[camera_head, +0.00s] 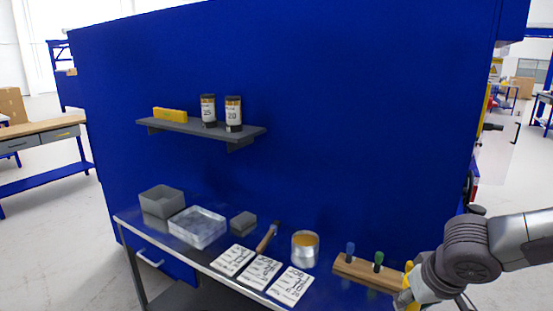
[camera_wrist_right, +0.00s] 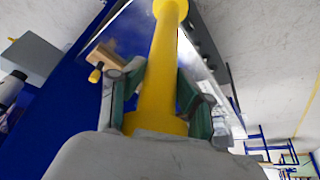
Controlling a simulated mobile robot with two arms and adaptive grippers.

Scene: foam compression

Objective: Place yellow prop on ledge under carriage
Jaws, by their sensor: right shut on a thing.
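The yellow prop (camera_wrist_right: 162,65) is a long piece with a narrow middle and wider ends. In the wrist view my right gripper (camera_wrist_right: 160,92) is shut on it, a green-padded finger on each side. In the head view my right gripper (camera_head: 412,291) is at the lower right, by the right end of the wooden rack, with yellow showing at it. I cannot tell how much of that yellow is the prop. My left gripper is in neither view. I cannot make out the carriage or its ledge in these frames.
The wooden rack (camera_head: 362,272) holds coloured-handled tools. A metal can (camera_head: 305,249), white cards (camera_head: 262,271), a clear tray (camera_head: 198,228) and a grey bin (camera_head: 162,202) are on the bench. A shelf (camera_head: 190,126) with two jars is on the blue panel (camera_head: 330,120).

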